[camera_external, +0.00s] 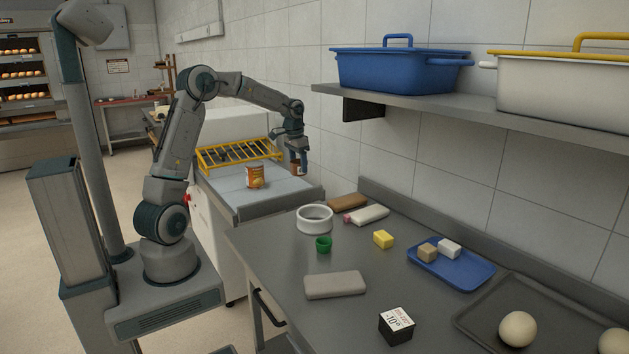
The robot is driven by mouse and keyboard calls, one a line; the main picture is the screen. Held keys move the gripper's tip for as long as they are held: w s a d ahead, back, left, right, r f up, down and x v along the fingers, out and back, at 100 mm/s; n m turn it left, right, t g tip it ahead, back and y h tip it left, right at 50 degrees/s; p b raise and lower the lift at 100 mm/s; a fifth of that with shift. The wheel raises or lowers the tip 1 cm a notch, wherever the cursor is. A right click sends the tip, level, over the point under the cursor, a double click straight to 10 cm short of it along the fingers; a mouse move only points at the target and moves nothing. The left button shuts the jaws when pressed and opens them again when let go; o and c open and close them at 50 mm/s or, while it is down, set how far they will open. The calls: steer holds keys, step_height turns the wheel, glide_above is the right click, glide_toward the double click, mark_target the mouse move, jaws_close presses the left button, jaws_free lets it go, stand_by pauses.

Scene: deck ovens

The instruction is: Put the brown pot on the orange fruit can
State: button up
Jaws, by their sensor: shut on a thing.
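The orange fruit can (256,178) stands upright on the light surface of the machine behind the steel table. My gripper (298,163) points down, to the right of the can and higher in the picture, over the right side of that surface. It is shut on the small brown pot (299,169). The fingers cover part of the pot. The pot and the can are apart. The top of the can is clear.
A yellow rack (238,154) stands behind the can. The steel table (273,268) in front holds a white ring (314,219), a green cup (324,244), a blue tray (478,277) and a black box (396,326). A shelf (420,99) with bins overhangs the right.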

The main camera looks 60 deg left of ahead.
steer(key=s+a+r+n, duration=0.2)
steer(key=a+r, duration=0.2)
steer(key=a, duration=0.4)
steer(key=s+a+r+n, duration=0.1)
steer(key=s+a+r, duration=0.1)
steer(key=a+r, duration=0.35)
steer(key=p, duration=0.3)
glide_above(258, 165)
steer(key=f, duration=0.7)
steer(key=shift+s+d+f, duration=0.15)
steer(key=shift+d+f, duration=0.05)
steer(key=shift+f, duration=0.1)
steer(key=shift+a+f, duration=0.4)
steer(key=shift+f, duration=0.1)
steer(key=shift+f+p, duration=0.65)
steer(key=shift+f, duration=1.15)
steer(key=shift+f, duration=0.1)
steer(key=shift+f, duration=0.15)
steer(key=o, duration=1.1)
